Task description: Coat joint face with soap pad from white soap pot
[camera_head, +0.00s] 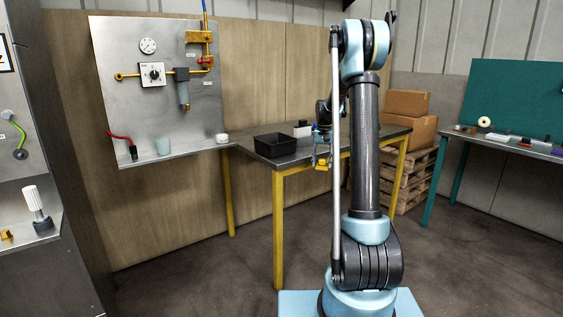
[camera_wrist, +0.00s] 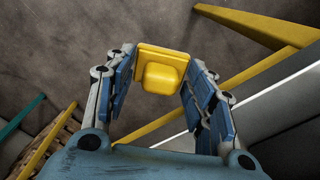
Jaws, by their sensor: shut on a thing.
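My gripper (camera_head: 322,152) is in front of the metal table's front edge, partly beside my arm. In the wrist view its fingers (camera_wrist: 160,72) are closed around the sides of a yellow block with a rounded face, which looks like the soap pad (camera_wrist: 163,78). The yellow pad (camera_head: 321,162) also shows small below the fingers in the head view. A small white round pot (camera_head: 221,138), likely the soap pot, stands at the right end of the panel's shelf. Brass pipework with a red-marked joint (camera_head: 206,62) is on the upright steel panel. Which face is the joint face I cannot tell.
A black tray (camera_head: 275,147) and a white-topped box (camera_head: 302,129) are on the metal table. A pale blue cup (camera_head: 162,146) and a red-handled tool (camera_head: 131,150) are on the panel's shelf. Cardboard boxes (camera_head: 408,130) sit on pallets behind. A green-legged bench (camera_head: 500,145) stands right.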

